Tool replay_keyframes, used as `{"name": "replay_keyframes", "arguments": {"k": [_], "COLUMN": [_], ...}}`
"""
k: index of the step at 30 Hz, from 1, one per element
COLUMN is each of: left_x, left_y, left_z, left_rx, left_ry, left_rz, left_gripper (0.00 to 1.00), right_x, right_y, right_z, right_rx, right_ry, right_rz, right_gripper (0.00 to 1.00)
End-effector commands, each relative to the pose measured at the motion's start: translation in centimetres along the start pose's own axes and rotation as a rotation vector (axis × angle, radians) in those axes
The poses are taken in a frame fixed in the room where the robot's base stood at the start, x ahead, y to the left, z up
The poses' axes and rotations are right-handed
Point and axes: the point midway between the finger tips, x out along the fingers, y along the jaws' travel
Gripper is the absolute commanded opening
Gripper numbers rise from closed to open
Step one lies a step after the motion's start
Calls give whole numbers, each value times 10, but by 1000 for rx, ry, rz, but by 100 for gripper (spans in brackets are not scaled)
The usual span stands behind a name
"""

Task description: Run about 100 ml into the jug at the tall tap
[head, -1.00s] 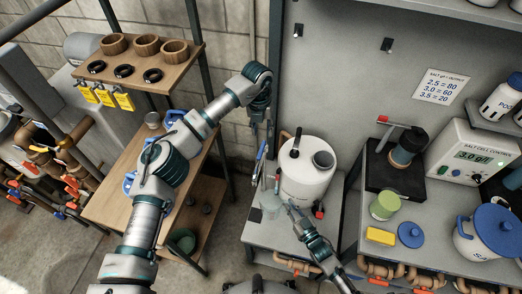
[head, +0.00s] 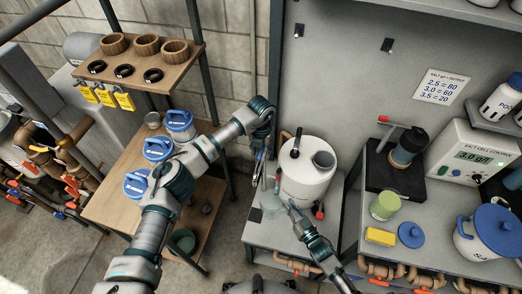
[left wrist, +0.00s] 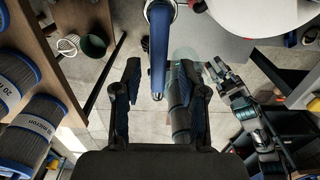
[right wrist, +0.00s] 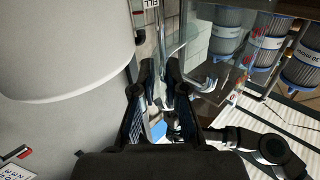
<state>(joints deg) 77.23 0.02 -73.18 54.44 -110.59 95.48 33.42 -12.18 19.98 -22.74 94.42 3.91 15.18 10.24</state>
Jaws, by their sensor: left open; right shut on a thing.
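The clear jug (head: 270,204) stands low at the front left of the white tank and is hard to make out. My right gripper (head: 292,207) is shut on it from the right; the right wrist view shows the fingers (right wrist: 160,72) close together, with the exact grip unclear. The tall tap's blue lever (left wrist: 159,45) lies between the spread fingers of my left gripper (left wrist: 160,82). This gripper is open, and a gap shows on each side of the lever. In the head view my left gripper (head: 262,158) is up by the tap, above the jug. The water level cannot be read.
The white tank (head: 306,178) stands right beside the tap on a grey bench (head: 264,236). Blue-lidded filter cartridges (head: 180,122) stand on the wooden shelf at left. A yellow sponge (head: 380,236) and a green cup (head: 385,206) are on the right bench.

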Motion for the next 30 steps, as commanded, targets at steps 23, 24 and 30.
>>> {"name": "replay_keyframes", "arguments": {"k": [23, 24, 30], "left_x": [-1, -1, -1], "left_y": [-2, -2, -9], "left_z": [0, 0, 1], "left_rx": [-26, -38, -144], "left_ry": [-1, -1, -2], "left_rz": [0, 0, 1], "left_gripper": [0, 0, 0], "right_x": [0, 0, 0], "right_y": [0, 0, 0], "right_z": [0, 0, 0], "right_rx": [0, 0, 0], "right_ry": [1, 1, 1], "right_rz": [0, 0, 0], "right_gripper": [0, 0, 0]}}
